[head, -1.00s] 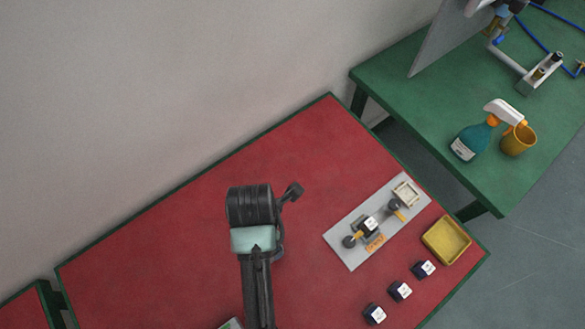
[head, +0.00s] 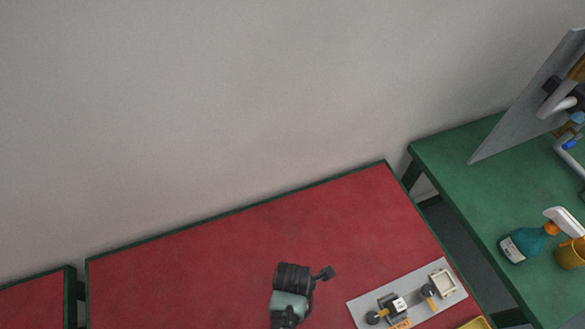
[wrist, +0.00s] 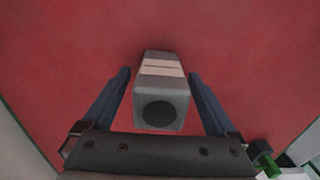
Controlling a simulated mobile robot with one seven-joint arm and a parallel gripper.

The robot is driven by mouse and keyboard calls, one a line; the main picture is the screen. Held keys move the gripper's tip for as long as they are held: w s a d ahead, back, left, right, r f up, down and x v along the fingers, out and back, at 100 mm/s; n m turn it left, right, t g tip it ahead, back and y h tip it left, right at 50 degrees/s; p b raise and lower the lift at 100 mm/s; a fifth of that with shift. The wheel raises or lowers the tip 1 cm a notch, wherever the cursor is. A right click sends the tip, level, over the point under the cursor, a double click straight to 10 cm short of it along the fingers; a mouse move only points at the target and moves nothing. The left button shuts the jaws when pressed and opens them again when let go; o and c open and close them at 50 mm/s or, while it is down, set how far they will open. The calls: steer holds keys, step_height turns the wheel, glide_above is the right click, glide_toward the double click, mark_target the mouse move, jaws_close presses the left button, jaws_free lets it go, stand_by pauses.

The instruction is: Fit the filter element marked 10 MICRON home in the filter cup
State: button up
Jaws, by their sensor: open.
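My gripper (wrist: 160,75) is open in the wrist view, its two dark blue fingers apart. A grey block (wrist: 162,85) with a pale label band and a dark round spot on its near face shows between the fingers, with gaps on both sides. The marking on the band is too small to read, so I cannot tell whether it is the 10 MICRON filter element. In the head view my dark wrist is over the red table; the fingers and this block are hidden there. I cannot pick out the filter cup for certain.
A grey plate (head: 442,306) with clamps and a white-labelled dark block (head: 393,304) lies right on the red table (head: 240,255). A yellow tray (head: 478,323) is cut off below.

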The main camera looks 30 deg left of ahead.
steer(key=shift+f, duration=0.55)
jaws_close()
